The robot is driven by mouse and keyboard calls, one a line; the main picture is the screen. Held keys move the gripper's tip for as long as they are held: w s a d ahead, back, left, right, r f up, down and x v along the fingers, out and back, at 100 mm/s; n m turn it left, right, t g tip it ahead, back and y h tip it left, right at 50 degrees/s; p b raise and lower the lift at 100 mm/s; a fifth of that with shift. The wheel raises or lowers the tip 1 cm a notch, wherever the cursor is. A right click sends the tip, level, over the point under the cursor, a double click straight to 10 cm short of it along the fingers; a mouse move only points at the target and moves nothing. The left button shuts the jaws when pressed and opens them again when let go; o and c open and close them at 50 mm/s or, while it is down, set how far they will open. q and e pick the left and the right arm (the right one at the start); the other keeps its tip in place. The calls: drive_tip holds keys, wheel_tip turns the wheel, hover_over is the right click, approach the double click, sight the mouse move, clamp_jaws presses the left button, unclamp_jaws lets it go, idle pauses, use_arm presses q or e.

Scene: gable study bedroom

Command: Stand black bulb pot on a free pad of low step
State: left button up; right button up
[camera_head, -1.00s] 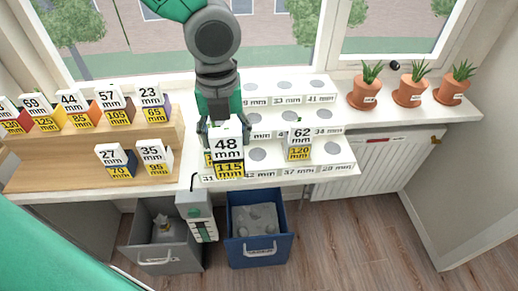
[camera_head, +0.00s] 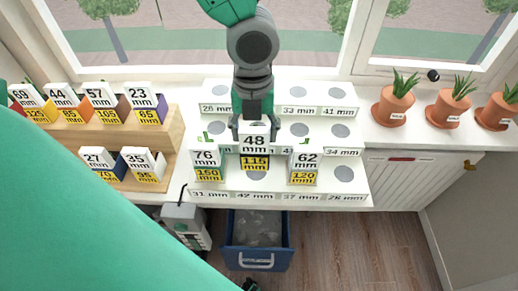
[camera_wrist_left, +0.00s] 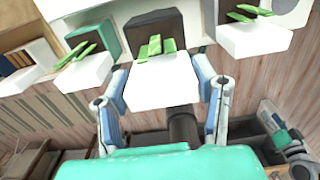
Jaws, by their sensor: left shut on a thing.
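The black bulb pot (camera_wrist_left: 150,28) is dark, with green shoots and a white card, and sits between my left gripper's fingers in the left wrist view. In the head view my left gripper (camera_head: 253,128) is shut on it, and its card (camera_head: 254,146) reads 48 mm over 115 mm. The white stepped stand's low step (camera_head: 275,199) is at the front. The held pot is over its middle, between the 76 mm pot (camera_head: 206,165) and the 62 mm pot (camera_head: 304,168). A bare grey pad (camera_head: 256,176) shows just below the card; another (camera_head: 344,174) is at the right end. Contact with the step cannot be told.
More carded pots stand on a wooden stepped rack (camera_head: 172,140) at left. Potted aloes (camera_head: 393,106) stand on the sill at right. A blue bin (camera_head: 257,240) and a grey container (camera_head: 185,222) are below the front edge. Upper steps show several bare pads.

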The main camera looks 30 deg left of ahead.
sight(255, 149)
use_arm(q)
drive_tip(key=shift+s+f, duration=0.1)
drive_tip(key=shift+f, duration=0.85)
drive_tip(key=f, duration=0.3)
drive_tip(key=shift+w+f+b, duration=0.3)
drive_tip(key=shift+f, duration=0.05)
drive_tip(key=shift+s+r, duration=0.1)
drive_tip(key=o, duration=1.7)
